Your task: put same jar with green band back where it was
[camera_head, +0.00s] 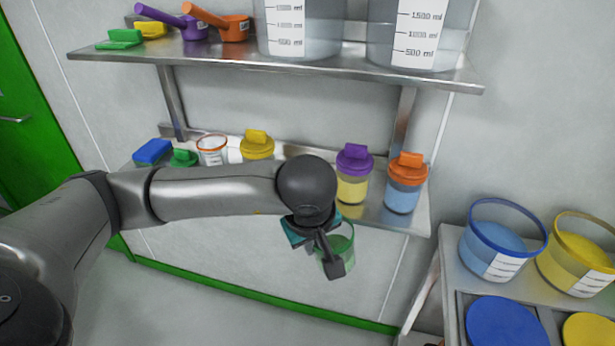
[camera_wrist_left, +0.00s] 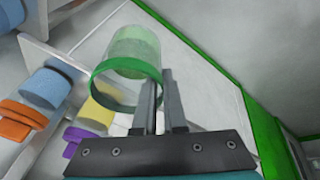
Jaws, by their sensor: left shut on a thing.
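The clear jar with a green band (camera_head: 341,252) hangs in the air in front of and below the lower shelf, with green contents visible. It also shows in the left wrist view (camera_wrist_left: 128,60), where the green band circles its open rim. My left gripper (camera_head: 335,266) is shut on the jar's rim and wall; its fingers show in the left wrist view (camera_wrist_left: 166,95). The lower shelf (camera_head: 405,217) holds a yellow-lidded jar (camera_head: 257,147), a purple-lidded jar (camera_head: 354,175) and an orange-lidded jar (camera_head: 406,183). My arm hides part of the shelf between yellow and purple.
Left on the lower shelf are a blue-lidded container (camera_head: 152,152), a green lid (camera_head: 183,158) and an open jar with an orange band (camera_head: 212,150). The upper shelf (camera_head: 330,64) overhangs with scoops and large containers. Buckets (camera_head: 497,243) stand on a bench at right.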

